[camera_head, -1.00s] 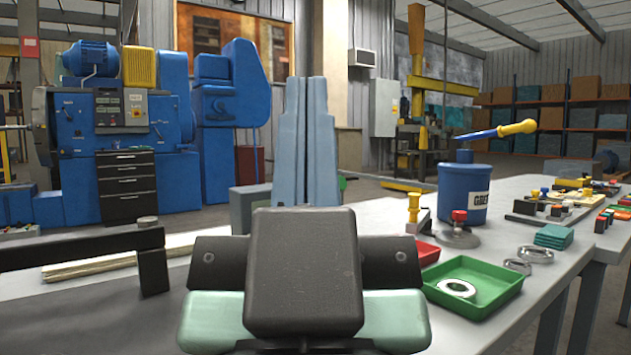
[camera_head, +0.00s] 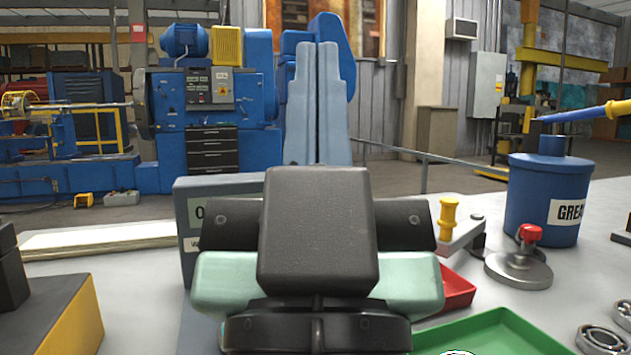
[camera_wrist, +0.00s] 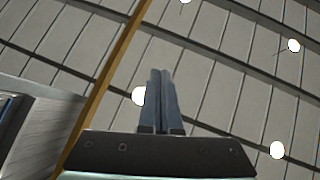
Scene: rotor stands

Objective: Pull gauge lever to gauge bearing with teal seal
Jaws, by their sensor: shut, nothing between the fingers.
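My gripper (camera_head: 318,50) points upward in front of me, its two fingers together with nothing between them; its fingers also show in the wrist view (camera_wrist: 160,95). A yellow-handled lever (camera_head: 448,220) stands right of my wrist beside a grey box with a display (camera_head: 193,212), partly hidden by my arm. I cannot tell for sure that it is the gauge lever. Bearings (camera_head: 603,341) lie at the lower right, cut off by the edge. No teal seal is discernible on them. My gripper is apart from all of these.
A round-based fixture with a red knob (camera_head: 530,234) stands near a blue grease tub (camera_head: 548,200). A red tray (camera_head: 458,288) and a green tray (camera_head: 490,332) lie at the front right. A black and yellow block (camera_head: 62,325) is at lower left.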

